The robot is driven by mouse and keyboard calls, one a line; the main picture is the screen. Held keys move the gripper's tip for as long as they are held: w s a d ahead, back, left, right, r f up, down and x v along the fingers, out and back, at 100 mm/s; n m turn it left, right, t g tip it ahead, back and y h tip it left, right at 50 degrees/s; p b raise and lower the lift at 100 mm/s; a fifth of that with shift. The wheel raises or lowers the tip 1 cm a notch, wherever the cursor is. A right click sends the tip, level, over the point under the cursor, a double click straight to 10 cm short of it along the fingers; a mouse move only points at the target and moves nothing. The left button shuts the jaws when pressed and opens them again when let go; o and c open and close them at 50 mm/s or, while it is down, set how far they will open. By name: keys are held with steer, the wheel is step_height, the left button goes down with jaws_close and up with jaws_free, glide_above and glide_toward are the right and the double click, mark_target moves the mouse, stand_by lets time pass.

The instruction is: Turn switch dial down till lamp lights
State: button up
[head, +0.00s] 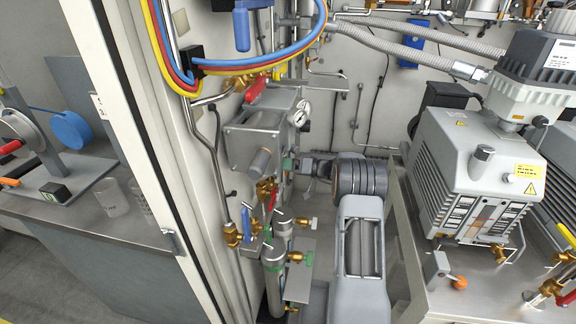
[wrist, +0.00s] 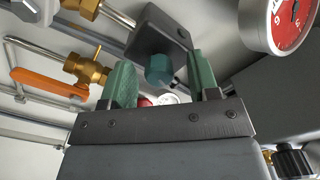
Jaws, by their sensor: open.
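In the wrist view, a dark grey box (wrist: 152,32) on the wall carries a teal round knob (wrist: 159,70), which looks like the switch dial. My gripper (wrist: 158,60) is open, its two green fingers on either side of the knob in the picture. I cannot tell whether they touch it; a gap shows on both sides. In the head view my gripper (head: 289,165) is small and partly hidden at the end of my grey arm, beside the pipework. The dial is not clear there. I cannot make out a lit lamp in either view.
A red-faced gauge (wrist: 292,22) is close at the upper right of the wrist view. A valve with an orange handle (wrist: 48,80) is at left. In the head view, a grey wall unit (head: 255,135) is left of my gripper and a pump (head: 475,170) stands right.

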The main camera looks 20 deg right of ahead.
steer(key=shift+s+d, duration=0.1)
steer(key=shift+d, duration=0.05)
steer(key=shift+b+v, duration=0.7)
steer(key=shift+v, duration=0.15)
steer(key=b+v, duration=0.2)
steer(key=v, duration=0.4)
stand_by(0.3)
stand_by(0.5)
